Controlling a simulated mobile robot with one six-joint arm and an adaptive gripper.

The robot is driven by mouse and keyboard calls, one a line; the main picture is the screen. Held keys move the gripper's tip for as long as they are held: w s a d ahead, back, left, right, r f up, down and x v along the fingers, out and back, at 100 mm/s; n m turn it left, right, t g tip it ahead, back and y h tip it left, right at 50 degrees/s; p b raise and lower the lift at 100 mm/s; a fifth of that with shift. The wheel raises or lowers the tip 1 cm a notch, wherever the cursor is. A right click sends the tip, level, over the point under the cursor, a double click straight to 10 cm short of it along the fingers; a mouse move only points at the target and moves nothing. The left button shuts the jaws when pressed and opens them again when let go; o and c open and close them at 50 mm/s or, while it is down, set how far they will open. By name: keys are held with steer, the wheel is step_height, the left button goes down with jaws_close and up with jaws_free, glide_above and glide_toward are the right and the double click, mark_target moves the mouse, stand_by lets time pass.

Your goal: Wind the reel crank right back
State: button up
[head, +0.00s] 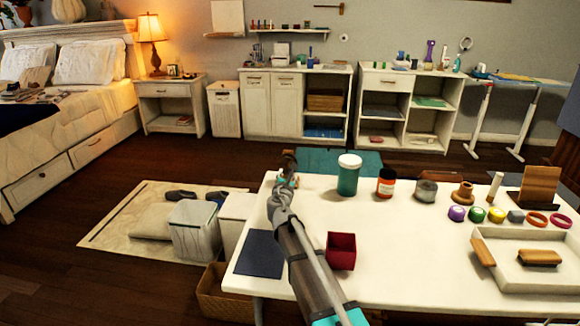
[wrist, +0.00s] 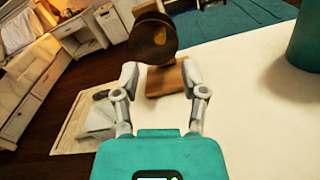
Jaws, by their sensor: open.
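The reel (wrist: 150,48) is a dark brown round disc above a wooden base block (wrist: 168,80), at the top middle of the wrist view. In the head view the reel (head: 289,156) shows small at the table's far left corner, partly hidden behind my gripper (head: 284,182). In the wrist view my gripper (wrist: 161,76) is open, its two grey fingers apart and pointing toward the reel, with the base block showing between them. Nothing is held. A small lighter part shows on the disc's face; I cannot tell if it is the crank.
The white table (head: 400,225) holds a teal jar (head: 348,176) right of the reel, an orange-brown jar (head: 386,183), a red box (head: 341,251) and a dark blue mat (head: 260,254). A white tray (head: 510,283) lies at the right. The table's middle is clear.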

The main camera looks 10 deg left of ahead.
mark_target(287, 166)
steer(key=w, duration=0.7)
steer(key=shift+w+d, duration=0.1)
steer(key=shift+w, duration=0.1)
jaws_close()
